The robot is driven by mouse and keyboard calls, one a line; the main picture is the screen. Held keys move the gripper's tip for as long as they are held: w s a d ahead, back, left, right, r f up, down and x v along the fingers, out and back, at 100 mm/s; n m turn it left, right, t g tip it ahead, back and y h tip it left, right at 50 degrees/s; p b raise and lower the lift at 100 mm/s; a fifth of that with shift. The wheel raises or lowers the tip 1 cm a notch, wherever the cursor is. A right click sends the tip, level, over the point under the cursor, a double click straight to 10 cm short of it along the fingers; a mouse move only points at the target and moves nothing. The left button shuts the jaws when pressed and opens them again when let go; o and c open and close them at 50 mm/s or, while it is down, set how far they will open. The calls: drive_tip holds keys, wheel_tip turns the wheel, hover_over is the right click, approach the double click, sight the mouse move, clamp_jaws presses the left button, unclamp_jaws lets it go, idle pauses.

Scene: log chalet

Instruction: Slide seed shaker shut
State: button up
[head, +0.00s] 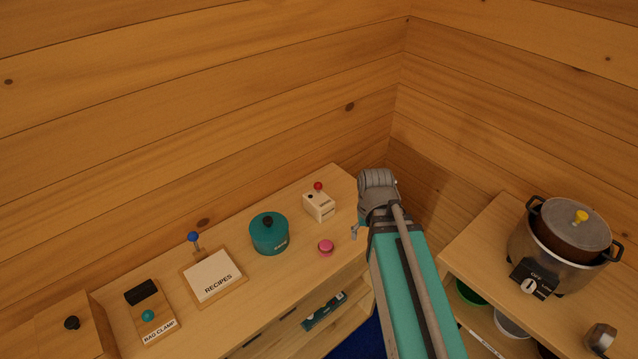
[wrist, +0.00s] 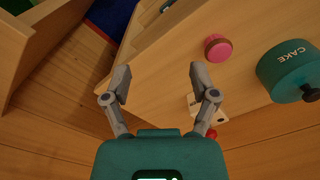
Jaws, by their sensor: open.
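A small cream box with a red ball knob (head: 319,204), which I take to be the seed shaker, stands at the far right end of the wooden counter. Its top shows a dark spot beside the knob, and its front label is too small to read. In the wrist view the shaker (wrist: 222,116) is mostly hidden behind my right-hand finger, with its red knob just below. My gripper (wrist: 160,74) is open and empty over the counter's end, beside the shaker. In the head view my arm hides most of the gripper. I cannot tell how far open the shaker is.
A pink knob (head: 326,248) and a teal CAKE tin (head: 269,234) stand near the shaker. A RECIPES board (head: 213,277) and a BAG CLAMP (head: 154,312) are further left. A cooker (head: 545,255) stands on the right-hand shelf. Log walls close the corner behind.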

sight(319, 183)
drive_tip(key=w+a+r+m+p, duration=0.1)
drive_tip(key=w+a+r+p, duration=0.1)
drive_tip(key=w, duration=0.6)
drive_tip(key=w+a+r+m+y+p, duration=0.1)
drive_tip(key=w+a+r+p, duration=0.2)
drive_tip(key=w, duration=0.5)
drive_tip(key=w+a+r+m+p, duration=0.1)
drive_tip(key=w+a+r+p, duration=0.1)
drive_tip(key=w, duration=0.7)
drive_tip(key=shift+a+r+m+t+y+p, duration=0.4)
drive_tip(key=shift+a+r, duration=0.35)
drive_tip(key=shift+a, duration=0.1)
drive_tip(key=shift+f, duration=0.2)
drive_tip(key=f+b, duration=0.4)
drive_tip(key=a+f+b, duration=0.1)
drive_tip(key=f+b, duration=0.3)
drive_tip(key=b, duration=0.1)
drive_tip(key=w+a+f+b, duration=0.1)
drive_tip(key=f+b, duration=0.3)
drive_tip(key=f, duration=0.1)
drive_tip(key=shift+a, duration=0.25)
clamp_jaws()
